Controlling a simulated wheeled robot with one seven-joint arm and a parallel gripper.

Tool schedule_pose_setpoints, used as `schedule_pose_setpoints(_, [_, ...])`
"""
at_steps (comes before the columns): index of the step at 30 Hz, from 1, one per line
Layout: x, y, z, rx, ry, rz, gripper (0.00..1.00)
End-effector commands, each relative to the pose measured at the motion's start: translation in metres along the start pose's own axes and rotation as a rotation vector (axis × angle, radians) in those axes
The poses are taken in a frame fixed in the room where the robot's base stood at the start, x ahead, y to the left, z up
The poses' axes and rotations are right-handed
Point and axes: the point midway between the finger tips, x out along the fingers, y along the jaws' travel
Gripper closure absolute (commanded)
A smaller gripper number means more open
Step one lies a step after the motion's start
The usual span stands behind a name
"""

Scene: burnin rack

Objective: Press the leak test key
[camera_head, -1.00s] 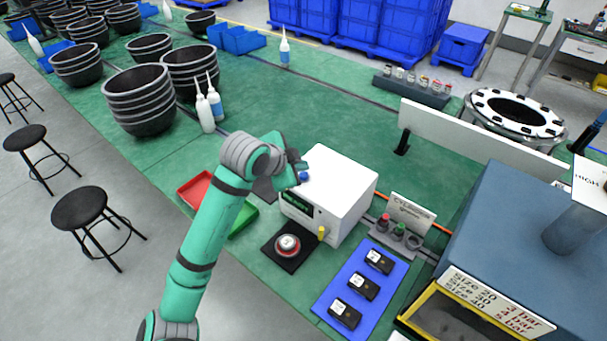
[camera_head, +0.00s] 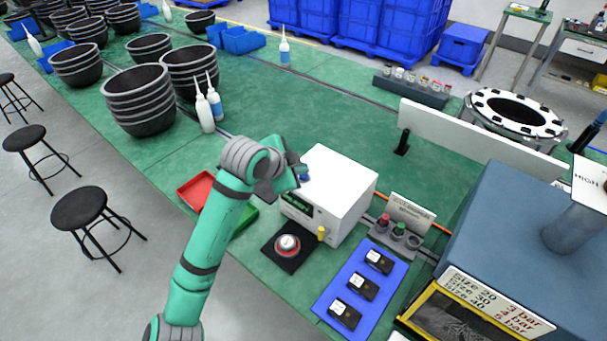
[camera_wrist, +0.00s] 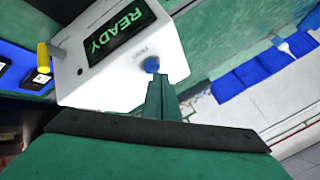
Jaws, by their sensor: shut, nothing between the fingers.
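The white tester box (camera_head: 341,203) stands on the green bench, and its green display reads READY in the wrist view (camera_wrist: 120,30). A round blue key (camera_wrist: 151,64) sits on the box face beside the display, under small print I cannot read. In the head view my gripper (camera_head: 292,178) is beside the display end of the box.
A yellow-topped peg (camera_head: 321,233) and a red-and-silver button on a black pad (camera_head: 288,245) are close to the box. A blue mat (camera_head: 340,290) holds black units. Red (camera_head: 196,190) and green trays lie beside my arm.

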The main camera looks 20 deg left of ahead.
Motion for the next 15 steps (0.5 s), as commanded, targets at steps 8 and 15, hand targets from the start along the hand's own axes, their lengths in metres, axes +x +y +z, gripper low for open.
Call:
schedule_pose_setpoints(8, [0.0022, 0.0015, 0.0017, 0.000, 0.000, 0.000, 1.00])
schedule_pose_setpoints(15, [0.0047, 0.0035, 0.0014, 0.002, 0.001, 0.001, 1.00])
